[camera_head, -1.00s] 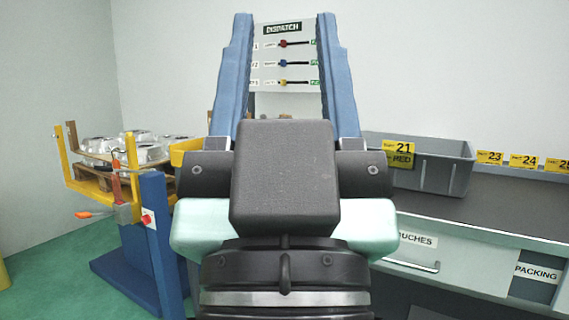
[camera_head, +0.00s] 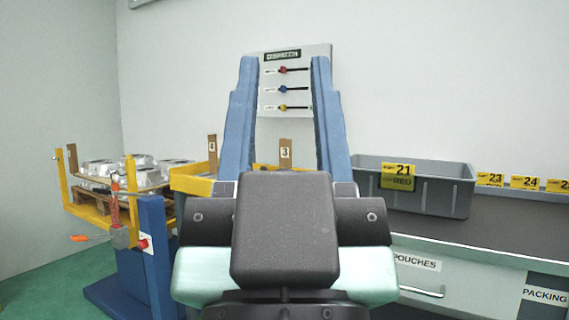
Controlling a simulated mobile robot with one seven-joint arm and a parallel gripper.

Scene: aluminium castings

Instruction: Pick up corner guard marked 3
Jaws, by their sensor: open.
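The corner guard marked 3 (camera_head: 285,154) is a brown upright strip with a white label. In the head view its top shows between the blue fingers of my gripper (camera_head: 284,62), beyond the black gripper body. Its lower part is hidden behind that body. My gripper is open, with its long fingers spread apart and nothing between them that I can see held. How far the guard stands from the fingers in depth I cannot tell. A similar corner guard marked 4 (camera_head: 212,152) stands to the left, outside the left finger.
A yellow-edged holder (camera_head: 190,181) is by the guards, partly hidden. A lift table (camera_head: 152,250) with castings (camera_head: 140,173) on a pallet is at left. A grey bin (camera_head: 435,194) marked 21 sits on the packing bench (camera_head: 520,231) at right. A dispatch board (camera_head: 297,80) hangs behind.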

